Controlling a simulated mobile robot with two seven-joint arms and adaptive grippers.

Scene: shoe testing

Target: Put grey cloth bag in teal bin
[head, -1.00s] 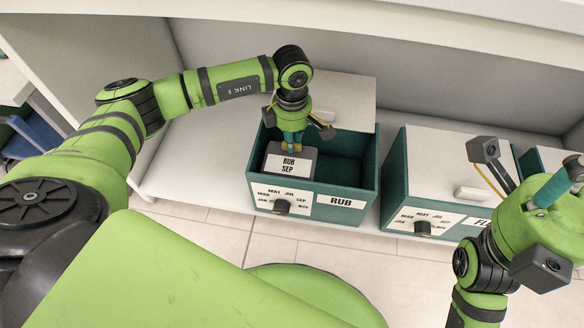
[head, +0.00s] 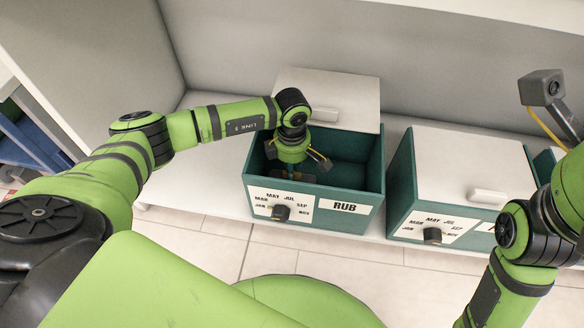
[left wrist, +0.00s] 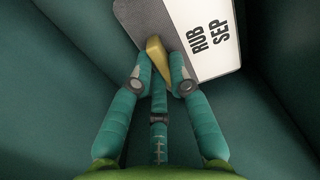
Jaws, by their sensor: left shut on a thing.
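The grey bag (left wrist: 151,22) has a white label reading RUB SEP and a yellow tab. In the left wrist view it lies at the top, between dark teal walls. My left gripper (left wrist: 160,78) is shut on its yellow tab. In the head view my left gripper (head: 295,168) reaches down into the open teal bin (head: 338,203) labelled RUB, on its left side. My right gripper's fingers are out of view.
The RUB bin's front has a black dial (head: 280,213) with month labels. Its white lid (head: 347,90) is at the back. A second teal bin (head: 402,196) with a white lid stands to the right. Both are on a white shelf. The bin's right half looks empty.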

